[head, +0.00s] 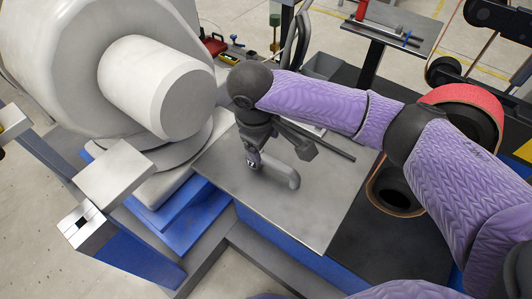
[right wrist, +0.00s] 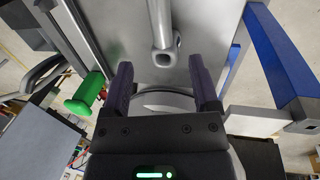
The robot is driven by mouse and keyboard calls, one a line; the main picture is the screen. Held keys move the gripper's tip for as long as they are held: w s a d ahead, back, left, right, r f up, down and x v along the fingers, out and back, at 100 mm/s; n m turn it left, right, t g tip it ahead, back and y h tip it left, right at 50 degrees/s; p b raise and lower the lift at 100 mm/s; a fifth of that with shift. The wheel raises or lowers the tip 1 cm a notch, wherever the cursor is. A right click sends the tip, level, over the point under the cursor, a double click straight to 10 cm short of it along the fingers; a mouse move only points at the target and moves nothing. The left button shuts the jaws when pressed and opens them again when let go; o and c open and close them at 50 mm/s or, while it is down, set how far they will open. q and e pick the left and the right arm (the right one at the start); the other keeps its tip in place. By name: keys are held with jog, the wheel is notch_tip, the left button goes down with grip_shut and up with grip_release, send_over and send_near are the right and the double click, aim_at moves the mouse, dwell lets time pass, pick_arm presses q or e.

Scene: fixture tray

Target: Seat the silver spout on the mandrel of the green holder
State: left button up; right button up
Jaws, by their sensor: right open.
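The silver spout (head: 283,172), a bent grey tube, lies on the bare metal tabletop (head: 310,215). In the right wrist view the spout (right wrist: 162,30) points its open end toward me. My right gripper (head: 253,163) is over the spout's left end. In the right wrist view the gripper (right wrist: 160,68) is open, and the spout's open end appears between its fingertips; I cannot tell how far below them it is. A green piece with a round flange (right wrist: 85,95), possibly the green holder, is left of the fingers. My left gripper is not in view.
A large white rounded machine (head: 155,85) stands close left of the tabletop. A dark bar (head: 325,143) lies behind the spout. A dark round opening (head: 395,192) is at the right. The tabletop's front part is clear.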

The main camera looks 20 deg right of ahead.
aim_at(270, 160)
jog(key=f+b, duration=0.1)
jog(key=f, duration=0.1)
jog(key=f+b, duration=0.1)
jog(key=f, duration=0.1)
jog(key=d+f+b, duration=0.1)
jog(key=f, duration=0.2)
jog(key=shift+d+b, duration=0.1)
jog(key=shift+b, duration=0.2)
jog(key=shift+w+f, duration=0.15)
jog(key=shift+f, duration=0.1)
jog(key=shift+r, duration=0.25)
jog(key=shift+c, duration=0.2)
jog(key=c, duration=0.7)
grip_shut()
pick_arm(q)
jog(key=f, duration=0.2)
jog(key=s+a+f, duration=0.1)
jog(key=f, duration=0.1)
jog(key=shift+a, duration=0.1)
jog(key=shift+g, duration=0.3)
